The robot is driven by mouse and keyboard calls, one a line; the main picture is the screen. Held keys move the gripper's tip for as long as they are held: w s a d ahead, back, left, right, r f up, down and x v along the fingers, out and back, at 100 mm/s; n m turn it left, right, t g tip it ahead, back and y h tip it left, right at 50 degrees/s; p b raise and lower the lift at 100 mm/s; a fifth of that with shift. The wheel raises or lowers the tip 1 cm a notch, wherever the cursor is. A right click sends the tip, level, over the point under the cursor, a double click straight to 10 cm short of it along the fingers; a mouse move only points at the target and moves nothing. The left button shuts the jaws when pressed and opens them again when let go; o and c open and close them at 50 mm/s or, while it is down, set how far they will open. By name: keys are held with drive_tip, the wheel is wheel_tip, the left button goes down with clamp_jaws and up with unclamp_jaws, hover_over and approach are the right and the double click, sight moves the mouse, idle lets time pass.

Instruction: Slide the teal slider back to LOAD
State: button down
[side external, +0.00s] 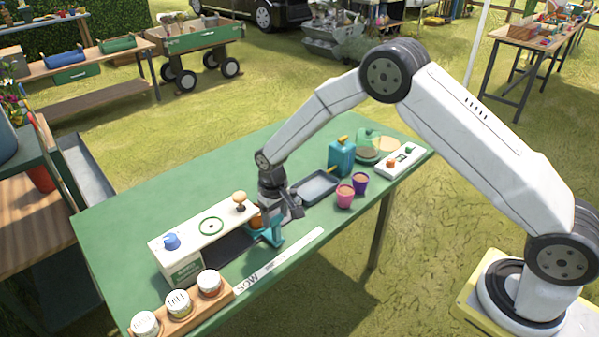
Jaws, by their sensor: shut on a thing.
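The teal slider (270,237) is at the front right of the white-topped seeding box (195,236), at the end of a dark track (218,251). My gripper (268,219) points down at the slider and is shut on it; the fingertips are partly hidden against it. An orange-brown pot (256,220) shows just behind my gripper, partly covered. A white strip (290,258) in front of the track reads SOW at its left end. I cannot read a LOAD mark.
A wooden rack with labelled jars (179,303) stands at the front left. The box top carries a blue knob (172,241) and a wooden knob (240,200). A grey tray (316,186), pink cup (345,196) and purple cup (360,183) stand right of my gripper.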

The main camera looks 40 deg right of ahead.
drive_tip(key=d, duration=0.7)
drive_tip(key=shift+d, duration=0.25)
unclamp_jaws()
drive_tip(key=shift+r, duration=0.15)
wheel_tip(320, 180, up, 8)
drive_tip(key=shift+f, duration=0.2)
drive_tip(key=shift+s, duration=0.1)
